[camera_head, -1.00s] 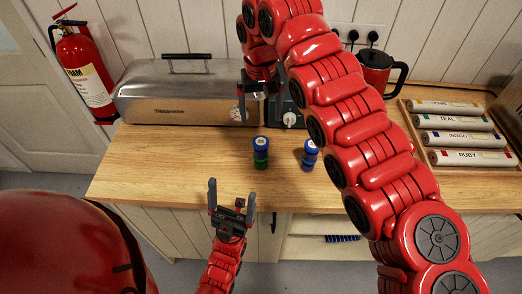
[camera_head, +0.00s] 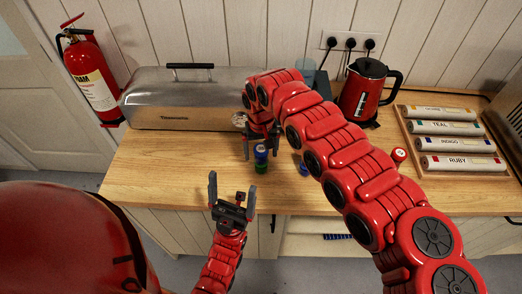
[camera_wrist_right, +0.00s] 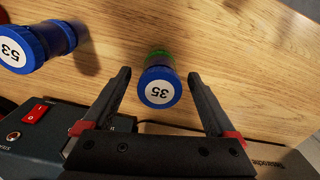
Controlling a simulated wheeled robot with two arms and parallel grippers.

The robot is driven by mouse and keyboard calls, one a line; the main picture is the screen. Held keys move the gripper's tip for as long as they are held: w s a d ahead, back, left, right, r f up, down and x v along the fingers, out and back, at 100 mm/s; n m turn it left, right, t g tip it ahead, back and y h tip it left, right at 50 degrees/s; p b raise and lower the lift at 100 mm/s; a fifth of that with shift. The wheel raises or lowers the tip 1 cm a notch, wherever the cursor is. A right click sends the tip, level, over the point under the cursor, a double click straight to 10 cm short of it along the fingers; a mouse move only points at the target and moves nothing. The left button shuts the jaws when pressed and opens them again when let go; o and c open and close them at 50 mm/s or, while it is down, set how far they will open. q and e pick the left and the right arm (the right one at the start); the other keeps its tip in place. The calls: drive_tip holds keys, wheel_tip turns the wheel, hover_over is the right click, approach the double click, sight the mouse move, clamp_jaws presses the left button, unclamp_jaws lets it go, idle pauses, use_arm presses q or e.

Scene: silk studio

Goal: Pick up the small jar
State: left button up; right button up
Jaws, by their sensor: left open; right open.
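A small jar (camera_head: 261,153) with a blue lid and green lower part stands upright near the counter's front edge. In the right wrist view the jar (camera_wrist_right: 159,88) has a white label on its lid that seems to read 35. My right gripper (camera_head: 261,152) is open, with one finger on each side of this jar; the right wrist view shows gaps between the fingers (camera_wrist_right: 159,76) and the jar. A second blue jar (camera_head: 304,168), labelled 53 in the right wrist view (camera_wrist_right: 38,46), is partly hidden by my right arm. My left gripper (camera_head: 232,192) is open and empty in front of the counter.
A long metal box (camera_head: 180,100) stands at the back left of the wooden counter (camera_head: 150,165). A red kettle (camera_head: 366,92), a red-capped item (camera_head: 399,155) and a tray of labelled rolls (camera_head: 457,145) are on the right. The counter's front left is clear.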

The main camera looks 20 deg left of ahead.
clamp_jaws()
idle(0.3)
drive_tip(key=shift+r, duration=0.15)
